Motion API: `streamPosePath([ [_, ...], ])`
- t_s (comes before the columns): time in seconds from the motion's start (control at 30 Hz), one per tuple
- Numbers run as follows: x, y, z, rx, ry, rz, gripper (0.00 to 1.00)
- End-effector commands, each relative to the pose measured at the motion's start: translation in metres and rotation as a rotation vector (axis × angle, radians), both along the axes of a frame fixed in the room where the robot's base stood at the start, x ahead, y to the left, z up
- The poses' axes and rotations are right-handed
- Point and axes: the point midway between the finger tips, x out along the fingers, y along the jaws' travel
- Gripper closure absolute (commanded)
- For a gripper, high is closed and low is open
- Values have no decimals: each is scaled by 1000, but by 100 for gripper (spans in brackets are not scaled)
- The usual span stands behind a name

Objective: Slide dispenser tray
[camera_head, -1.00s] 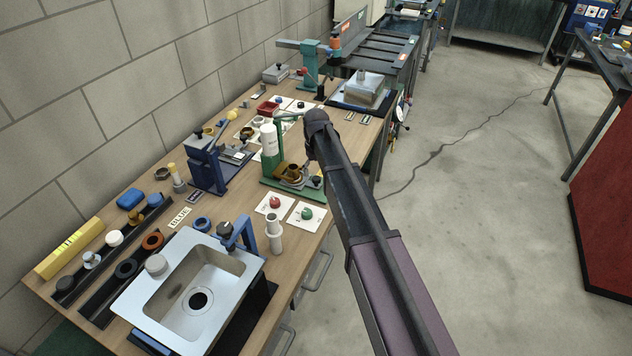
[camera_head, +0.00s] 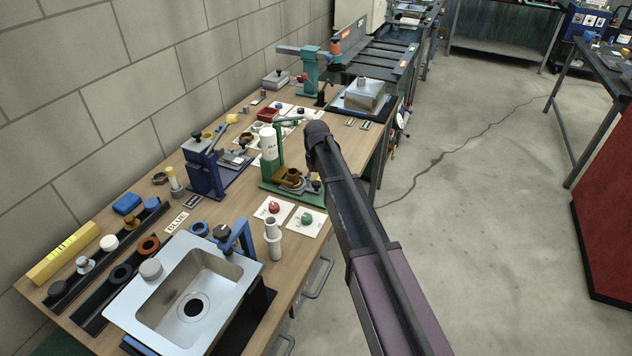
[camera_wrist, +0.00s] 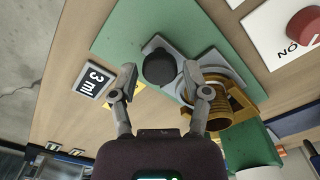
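The dispenser has a green base (camera_head: 270,187), a green column and a white bottle (camera_head: 268,143). Its metal tray (camera_wrist: 213,70) shows in the wrist view, with a round black knob (camera_wrist: 159,67) at one end and a bronze-coloured cup holder (camera_wrist: 232,103) at the other. My gripper (camera_wrist: 159,72) is open, with one fingertip on each side of the black knob. A small gap seems to show on both sides; whether it touches is hard to tell. In the head view my arm largely hides the gripper.
A "3 ml" plate (camera_wrist: 95,78) lies beside the green base. Cards with a red button (camera_head: 273,207) and a green button (camera_head: 306,218) lie in front of the dispenser. A blue press (camera_head: 203,165) stands to its left, a metal sink (camera_head: 225,268) nearer. Open floor lies to the right.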

Motion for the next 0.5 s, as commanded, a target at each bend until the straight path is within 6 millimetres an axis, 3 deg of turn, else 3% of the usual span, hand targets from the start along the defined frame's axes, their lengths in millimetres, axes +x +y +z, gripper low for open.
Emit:
streamPosePath([
  [0.03, 0, 0, 0, 0, 0, 0, 69],
  [0.13, 0, 0, 0, 0, 0, 0, 99],
  [0.5, 5, 13, 0, 1, 0, -1, 100],
])
